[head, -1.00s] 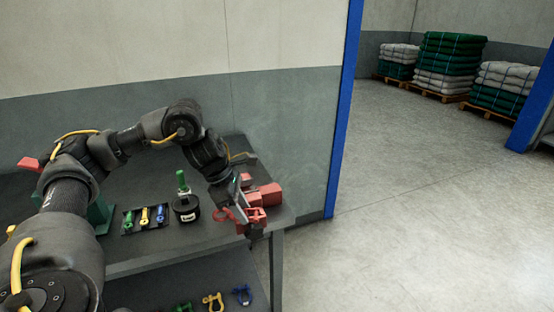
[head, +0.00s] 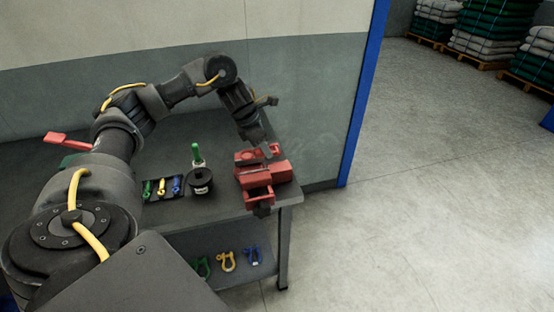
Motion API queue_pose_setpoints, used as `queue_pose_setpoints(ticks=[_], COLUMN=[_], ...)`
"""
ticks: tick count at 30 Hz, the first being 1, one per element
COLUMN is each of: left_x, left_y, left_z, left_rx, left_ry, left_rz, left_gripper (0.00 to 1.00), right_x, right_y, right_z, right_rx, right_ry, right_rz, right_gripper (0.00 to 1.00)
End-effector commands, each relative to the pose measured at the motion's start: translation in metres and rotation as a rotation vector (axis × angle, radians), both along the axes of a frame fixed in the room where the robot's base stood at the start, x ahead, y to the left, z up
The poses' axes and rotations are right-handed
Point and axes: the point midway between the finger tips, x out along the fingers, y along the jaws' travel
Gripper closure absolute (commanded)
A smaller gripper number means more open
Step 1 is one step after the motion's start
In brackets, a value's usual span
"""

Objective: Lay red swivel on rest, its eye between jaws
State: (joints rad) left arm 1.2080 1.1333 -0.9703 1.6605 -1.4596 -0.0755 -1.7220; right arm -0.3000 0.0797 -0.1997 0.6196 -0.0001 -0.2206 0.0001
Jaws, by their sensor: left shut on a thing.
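My left gripper (head: 266,152) points down just behind and above a red bench vise (head: 268,177) at the right end of the grey bench. It is shut on the red swivel (head: 246,156), which shows as a small red shape beside the fingers. Swivel and vise are the same red, so their edges merge. I cannot tell whether the swivel's eye is between the jaws or whether it touches the rest. The rest itself is not clearly distinguishable. My right gripper is out of view.
On the bench (head: 225,206), left of the vise, stand a black pot (head: 201,182) with a green-topped item and a dark tray (head: 152,197) with green, yellow and blue pieces. Coloured shackles (head: 227,261) sit on the lower shelf. A blue post (head: 367,95) stands right of the bench; open floor lies beyond.

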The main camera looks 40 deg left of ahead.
Motion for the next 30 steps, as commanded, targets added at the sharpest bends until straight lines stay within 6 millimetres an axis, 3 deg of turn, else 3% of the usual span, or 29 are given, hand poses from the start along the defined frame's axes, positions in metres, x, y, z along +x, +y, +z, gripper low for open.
queue_pose_setpoints(ticks=[4,10,18,30], left_x=[0.026,0.049,0.055,0.057], left_y=[-0.001,0.000,0.001,0.001], left_z=[-0.029,-0.052,-0.059,-0.093], left_rx=[-0.005,-0.003,0.000,0.000], left_ry=[0.005,-0.001,-0.002,-0.001], left_rz=[0.005,0.005,0.003,0.001], left_gripper=[1.00,1.00,1.00,1.00], right_x=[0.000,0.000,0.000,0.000], right_y=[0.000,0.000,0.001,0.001], right_z=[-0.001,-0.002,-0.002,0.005], right_rx=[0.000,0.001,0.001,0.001], right_ry=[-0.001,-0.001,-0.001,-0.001], right_rz=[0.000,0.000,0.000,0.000], right_gripper=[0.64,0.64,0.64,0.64])
